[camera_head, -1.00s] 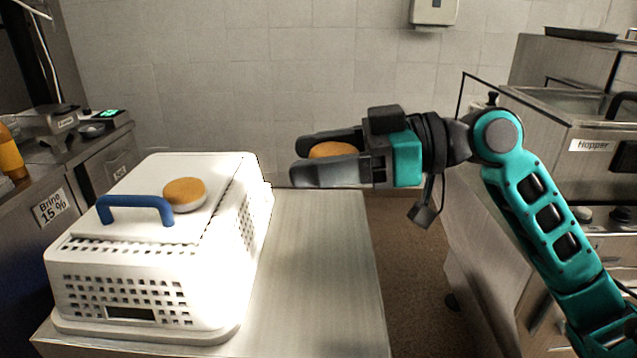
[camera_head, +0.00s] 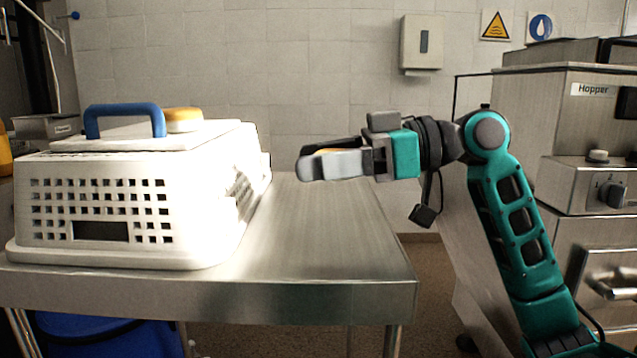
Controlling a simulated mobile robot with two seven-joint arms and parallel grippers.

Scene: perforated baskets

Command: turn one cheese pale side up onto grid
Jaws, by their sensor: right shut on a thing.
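My right gripper (camera_head: 322,164) is shut on a cheese (camera_head: 336,151); an orange sliver of it shows between the fingers, and the fingers hide most of the rest. It holds the cheese in the air over the steel table, right of the white perforated basket (camera_head: 100,205) and apart from it. Another cheese (camera_head: 184,120) sits on top of the basket behind the blue handle (camera_head: 125,121), orange face up with a paler side. I cannot tell which part is the grid. My left gripper is not in view.
The steel table (camera_head: 300,235) is bare right of the basket. A steel machine marked Hopper (camera_head: 591,89) stands at the right. A blue bin (camera_head: 105,335) is under the table. A dispenser (camera_head: 421,42) hangs on the tiled wall.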

